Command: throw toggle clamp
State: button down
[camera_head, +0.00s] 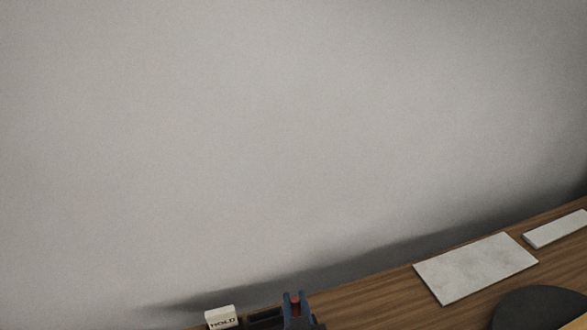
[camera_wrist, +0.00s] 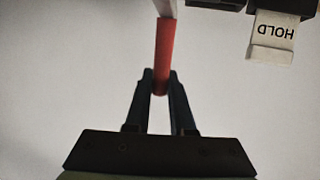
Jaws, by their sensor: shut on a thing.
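My gripper (camera_wrist: 160,82) is shut on the red grip of the clamp's handle (camera_wrist: 163,45) in the wrist view. The red grip runs up from between the two dark blue fingertips to a pale metal bar at the top edge. In the head view my gripper (camera_head: 296,304) shows at the bottom edge, with a bit of the red grip (camera_head: 294,298) between its fingers. The rest of the clamp is out of view or hidden.
A white block marked HOLD (camera_head: 221,317) stands left of my gripper, also in the wrist view (camera_wrist: 272,37). A dark slotted part (camera_head: 266,316) sits between them. A wooden surface (camera_head: 375,300) carries pale flat plates (camera_head: 475,267) and a dark round thing (camera_head: 540,310) at right.

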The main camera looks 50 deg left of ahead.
jog(key=shift+d+f+y+b, duration=0.2)
jog(key=shift+y+b, duration=0.1)
jog(key=shift+b, duration=0.55)
jog(key=shift+s+d, duration=0.1)
jog(key=c, duration=1.2)
grip_release()
jog(key=o, duration=0.4)
jog(key=shift+d+r, duration=0.15)
jog(key=shift+o, duration=0.2)
jog(key=b+v, duration=0.2)
jog(key=v, duration=1.1)
